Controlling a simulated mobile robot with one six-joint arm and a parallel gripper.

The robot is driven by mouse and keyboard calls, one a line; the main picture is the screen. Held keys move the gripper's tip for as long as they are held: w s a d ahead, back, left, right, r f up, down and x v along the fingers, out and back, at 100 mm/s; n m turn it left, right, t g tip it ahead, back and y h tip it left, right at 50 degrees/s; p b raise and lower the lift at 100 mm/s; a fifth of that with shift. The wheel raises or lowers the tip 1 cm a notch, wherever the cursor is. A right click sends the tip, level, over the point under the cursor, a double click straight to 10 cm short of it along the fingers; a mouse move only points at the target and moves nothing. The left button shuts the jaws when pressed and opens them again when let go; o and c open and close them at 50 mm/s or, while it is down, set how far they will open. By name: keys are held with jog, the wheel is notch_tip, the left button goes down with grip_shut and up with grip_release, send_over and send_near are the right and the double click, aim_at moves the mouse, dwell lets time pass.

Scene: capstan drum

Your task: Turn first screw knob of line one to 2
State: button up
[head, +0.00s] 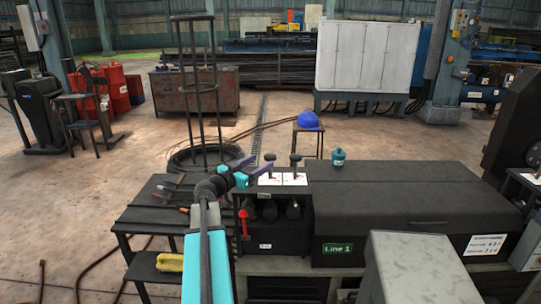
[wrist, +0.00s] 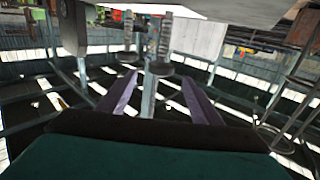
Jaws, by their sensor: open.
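A black machine (head: 420,190) carries a green "Line 1" sign (head: 337,249). On its left top stand two dark upright screw knobs, a left one (head: 269,158) and a right one (head: 295,158), above white dial plates (head: 295,179). The dial markings are too small to read. My gripper (head: 257,166) has purple fingers spread apart, just left of the left knob in the head view. In the wrist view my gripper (wrist: 160,79) is open, with two ribbed grey posts (wrist: 163,45) beyond the fingertips. Nothing shows between the fingers.
A teal jar (head: 338,158) stands on the machine right of the knobs. A red-handled lever (head: 243,222) is on the front left. A grey box (head: 418,265) stands in front. A blue helmet (head: 307,120) sits behind.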

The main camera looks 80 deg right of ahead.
aim_at(267, 159)
jog(key=shift+p+x, duration=1.1)
jog(key=shift+x, duration=2.6)
jog(key=c, duration=1.1)
jog(key=shift+o, duration=0.2)
